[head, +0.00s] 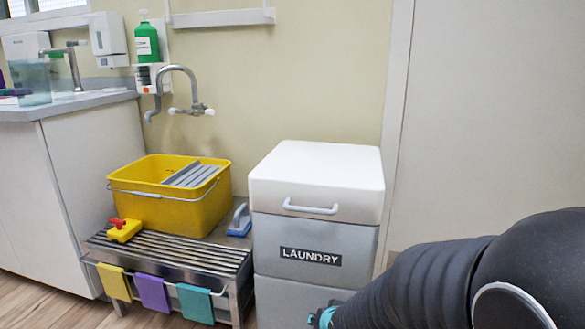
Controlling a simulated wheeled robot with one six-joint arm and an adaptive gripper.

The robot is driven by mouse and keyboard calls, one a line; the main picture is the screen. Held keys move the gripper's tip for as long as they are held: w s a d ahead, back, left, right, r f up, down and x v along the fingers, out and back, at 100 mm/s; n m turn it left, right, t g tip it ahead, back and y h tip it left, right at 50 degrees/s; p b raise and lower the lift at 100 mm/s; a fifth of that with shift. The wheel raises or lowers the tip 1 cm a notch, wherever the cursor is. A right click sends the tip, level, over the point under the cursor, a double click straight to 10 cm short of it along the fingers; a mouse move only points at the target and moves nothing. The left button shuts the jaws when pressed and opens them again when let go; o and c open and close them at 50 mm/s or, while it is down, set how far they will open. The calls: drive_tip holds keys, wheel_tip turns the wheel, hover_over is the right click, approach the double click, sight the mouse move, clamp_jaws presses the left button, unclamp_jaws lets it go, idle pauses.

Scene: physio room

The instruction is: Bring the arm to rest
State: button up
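My arm (450,285) comes in from the lower right of the head view, dark and bent. Its far end points left and down, in front of the laundry bin's lower front. Only a small teal part shows at the end of the arm, at the bottom edge of the picture. The fingers of my gripper are out of the picture, so its opening and anything in it are hidden.
A grey laundry bin (274,242) with a closed white lid (318,172) stands behind my arm. A counter (75,104) is further left.

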drive_tip(key=s+d+r+n+g+p, duration=0.1)
drive_tip(key=s+d+r+p, duration=0.3)
drive_tip(key=s+r, duration=0.6)
drive_tip(key=s+d+r+n+g+h+p, duration=0.1)
drive_tip(key=s+d+r+p, duration=0.3)
drive_tip(key=s+r, duration=0.7)
wheel_tip(320, 180, up, 4)
drive_tip(key=shift+s+d+r+g+h+p, duration=0.1)
drive_tip(key=shift+s+d+g+h+p, duration=0.2)
drive_tip(key=shift+p, duration=0.2)
